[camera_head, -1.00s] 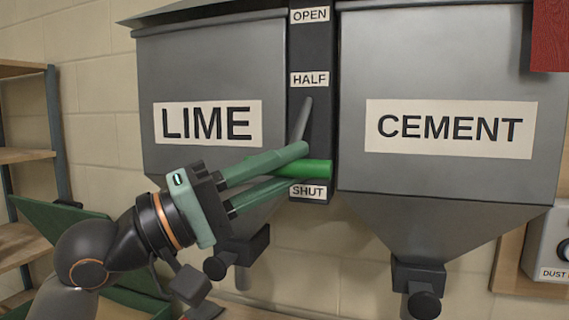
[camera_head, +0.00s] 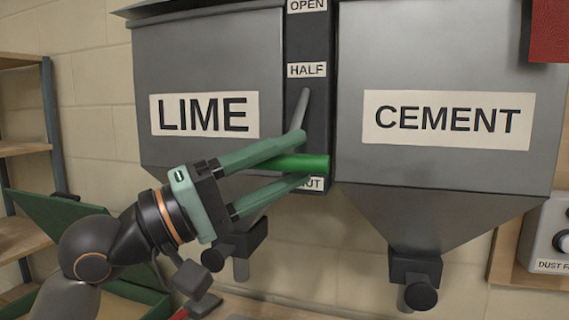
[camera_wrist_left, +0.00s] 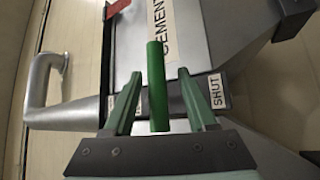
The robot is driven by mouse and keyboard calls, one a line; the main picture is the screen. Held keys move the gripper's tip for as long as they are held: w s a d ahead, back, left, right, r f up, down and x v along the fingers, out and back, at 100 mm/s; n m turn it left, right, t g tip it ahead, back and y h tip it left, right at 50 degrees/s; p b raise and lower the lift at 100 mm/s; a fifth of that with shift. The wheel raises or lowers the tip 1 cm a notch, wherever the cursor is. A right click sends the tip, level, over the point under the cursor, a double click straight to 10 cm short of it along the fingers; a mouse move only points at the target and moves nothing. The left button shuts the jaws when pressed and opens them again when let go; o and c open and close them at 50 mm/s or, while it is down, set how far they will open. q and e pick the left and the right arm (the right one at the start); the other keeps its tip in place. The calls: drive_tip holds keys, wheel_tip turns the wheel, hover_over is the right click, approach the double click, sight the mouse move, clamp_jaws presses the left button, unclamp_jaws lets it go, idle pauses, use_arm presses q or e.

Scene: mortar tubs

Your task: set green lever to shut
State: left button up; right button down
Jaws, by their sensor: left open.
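The green lever (camera_head: 308,162) is a thick green bar sticking out from the dark slotted panel (camera_head: 315,115) between the two hoppers. It sits just above the SHUT label (camera_head: 316,184) and well below the HALF label (camera_head: 307,70). My left gripper (camera_head: 303,160) is open, one finger above the lever and one below. In the left wrist view the lever (camera_wrist_left: 157,85) stands between the spread fingers (camera_wrist_left: 160,88), with a gap on each side. The lower finger hides part of the SHUT label. My right gripper is out of view.
The LIME hopper (camera_head: 215,60) is on the left and the CEMENT hopper (camera_head: 440,60) on the right, close beside the panel. A grey rod (camera_head: 302,108) rises behind the upper finger. A green box lid (camera_head: 60,220) and shelves (camera_head: 25,150) stand at the left.

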use_arm(q)
drive_tip(key=b+v, duration=0.3)
drive_tip(key=v, duration=0.9)
drive_tip(key=shift+a, duration=0.25)
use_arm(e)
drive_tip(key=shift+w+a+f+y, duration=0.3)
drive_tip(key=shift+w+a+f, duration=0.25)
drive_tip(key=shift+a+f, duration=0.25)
use_arm(q)
drive_tip(key=shift+f, duration=0.1)
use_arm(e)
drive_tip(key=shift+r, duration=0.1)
